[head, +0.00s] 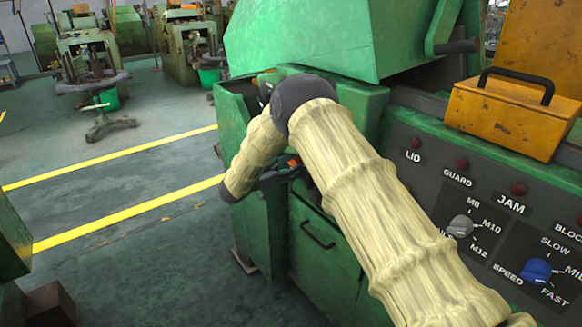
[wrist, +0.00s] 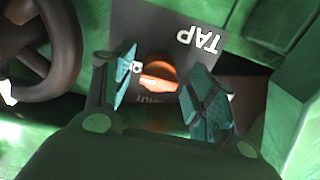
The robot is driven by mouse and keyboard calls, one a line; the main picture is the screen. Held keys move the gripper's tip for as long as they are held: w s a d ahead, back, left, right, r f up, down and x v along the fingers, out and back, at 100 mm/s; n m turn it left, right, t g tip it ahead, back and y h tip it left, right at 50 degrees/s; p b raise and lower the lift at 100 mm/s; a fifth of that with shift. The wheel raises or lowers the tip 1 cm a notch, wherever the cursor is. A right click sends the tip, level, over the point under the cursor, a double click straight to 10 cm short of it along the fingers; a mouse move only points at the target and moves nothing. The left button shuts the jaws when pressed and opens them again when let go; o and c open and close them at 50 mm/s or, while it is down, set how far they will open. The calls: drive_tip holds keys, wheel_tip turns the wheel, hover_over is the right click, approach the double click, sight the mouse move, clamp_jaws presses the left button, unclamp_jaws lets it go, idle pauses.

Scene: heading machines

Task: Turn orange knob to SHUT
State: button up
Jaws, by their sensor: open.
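The orange knob (wrist: 160,80) sits on a dark plate (wrist: 232,45) whose white label reads TAP, upside down in the wrist view. My gripper (wrist: 166,88) is open, with one teal-padded finger on each side of the knob. I cannot tell whether either pad touches it. Smaller white lettering by the knob is partly hidden, so the knob's setting is unclear. In the head view my gripper (head: 278,176) is mostly hidden behind my arm, at the green machine's left end, with a bit of orange showing beside it.
A dark handwheel (wrist: 45,50) stands left of the knob in the wrist view. In the head view, a control panel with a grey knob (head: 460,226) and a blue knob (head: 536,271) lies right of my arm. An orange box (head: 510,115) sits above it. Floor at left is open.

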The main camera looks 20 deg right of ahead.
drive_tip(key=shift+w+d, duration=0.1)
drive_tip(key=shift+d, duration=0.15)
drive_tip(key=shift+c, duration=0.5)
drive_tip(key=c, duration=0.9)
drive_tip(key=shift+c, duration=0.2)
